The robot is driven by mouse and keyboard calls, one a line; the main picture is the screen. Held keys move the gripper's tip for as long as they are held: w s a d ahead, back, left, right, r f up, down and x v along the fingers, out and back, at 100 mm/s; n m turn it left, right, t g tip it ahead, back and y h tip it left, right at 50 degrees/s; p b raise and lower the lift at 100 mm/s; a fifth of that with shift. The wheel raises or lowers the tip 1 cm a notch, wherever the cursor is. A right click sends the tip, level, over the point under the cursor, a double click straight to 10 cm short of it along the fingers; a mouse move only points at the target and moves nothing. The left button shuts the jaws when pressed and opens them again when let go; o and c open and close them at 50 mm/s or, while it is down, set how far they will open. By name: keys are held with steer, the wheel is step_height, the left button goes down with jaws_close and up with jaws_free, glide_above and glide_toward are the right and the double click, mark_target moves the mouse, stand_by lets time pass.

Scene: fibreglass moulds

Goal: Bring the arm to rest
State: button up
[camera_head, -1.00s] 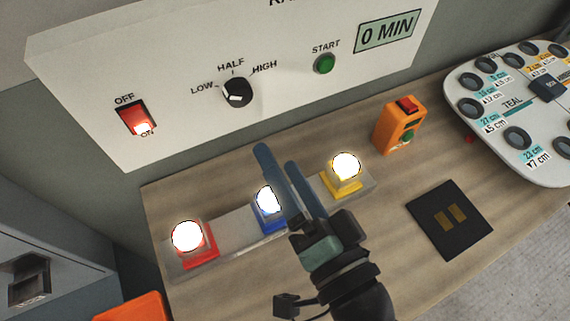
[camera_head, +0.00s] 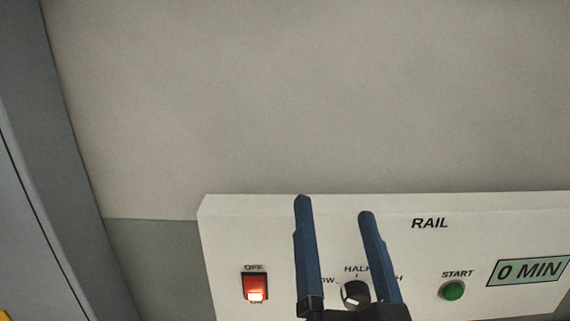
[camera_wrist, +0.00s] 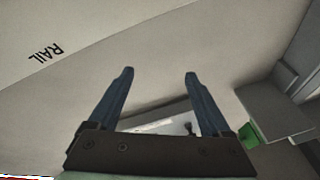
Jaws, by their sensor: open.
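My gripper (camera_head: 334,208) is raised in front of the white RAIL control panel (camera_head: 225,235) in the head view. Its two blue fingers point up and stand apart with nothing between them. In the wrist view my gripper (camera_wrist: 160,75) is also open and empty, and the RAIL lettering (camera_wrist: 46,53) shows at the left, turned over. The fingers partly cover the dial (camera_head: 355,292) and its labels. I cannot tell the distance from the fingers to the panel.
The panel carries a lit red switch (camera_head: 255,287), a green START button (camera_head: 453,290) and a display (camera_head: 528,270) reading 0 MIN. A bare wall (camera_head: 300,100) fills the upper head view. A grey cabinet (camera_head: 45,190) stands at the left. The wrist view shows a green object (camera_wrist: 248,135).

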steer(key=s+a+r+n+t, duration=0.2)
steer(key=r, duration=0.8)
steer(key=s+a+r+n+t+h, duration=0.1)
steer(key=a+r+n+t, duration=0.1)
steer(key=r, duration=0.9)
steer(key=shift+s+a+t, duration=0.35)
steer(key=shift+a+t, duration=0.35)
steer(key=shift+a, duration=0.05)
steer(key=shift+s, duration=0.1)
